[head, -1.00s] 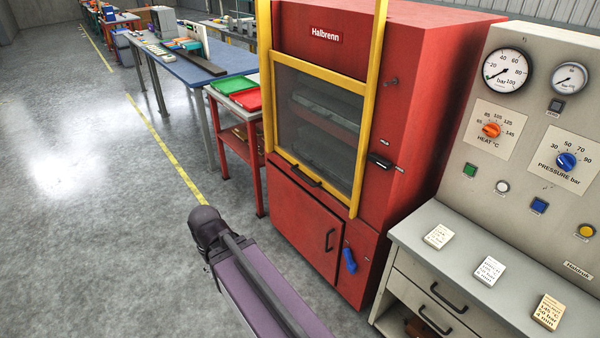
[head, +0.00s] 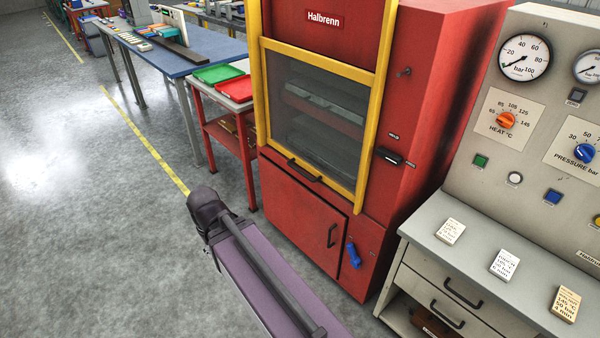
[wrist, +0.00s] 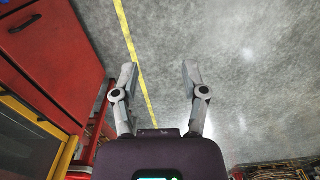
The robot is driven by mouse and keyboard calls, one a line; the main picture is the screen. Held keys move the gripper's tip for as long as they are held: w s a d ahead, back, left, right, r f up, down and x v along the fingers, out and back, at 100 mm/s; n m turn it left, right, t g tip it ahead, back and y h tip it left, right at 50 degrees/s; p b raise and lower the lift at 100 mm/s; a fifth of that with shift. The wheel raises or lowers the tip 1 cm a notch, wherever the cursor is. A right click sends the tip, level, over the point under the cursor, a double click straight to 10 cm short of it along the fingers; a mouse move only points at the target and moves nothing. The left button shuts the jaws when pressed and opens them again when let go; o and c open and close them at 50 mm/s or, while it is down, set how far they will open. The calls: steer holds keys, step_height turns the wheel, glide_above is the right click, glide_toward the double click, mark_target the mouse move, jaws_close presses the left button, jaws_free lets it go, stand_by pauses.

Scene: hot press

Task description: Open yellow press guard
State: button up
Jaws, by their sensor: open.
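The yellow press guard (head: 374,78) is a yellow frame with a dark see-through window on the front of the red press (head: 430,100). It is down over the press opening. A dark handle (head: 304,170) sits on its lower bar. In the wrist view, part of a yellow frame (wrist: 38,125) shows at the lower left, beside a red panel (wrist: 45,50) with a dark handle. My gripper (wrist: 156,72) is open and empty, its two fingers apart over the grey floor. In the head view only my arm shows; my gripper is not visible there.
A red side table (head: 205,100) with a green and a red tray stands left of the press. A grey console (head: 440,205) with gauges, knobs and cards stands to the right. The concrete floor (head: 90,230) in front and left is open.

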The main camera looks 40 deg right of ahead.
steer(key=n+t+h+b, duration=0.6)
steer(key=h+b, duration=0.8)
steer(key=b, duration=1.8)
glide_toward(300, 171)
steer(key=s+a, duration=0.1)
steer(key=s+a+m+t, duration=0.1)
steer(key=a, duration=0.1)
steer(key=shift+s+f, duration=0.15)
steer(key=shift+f, duration=0.2)
steer(key=shift+d, duration=0.1)
steer(key=shift+b+x, duration=1.35)
steer(key=shift+x, duration=5.5)
steer(key=shift+r, duration=0.15)
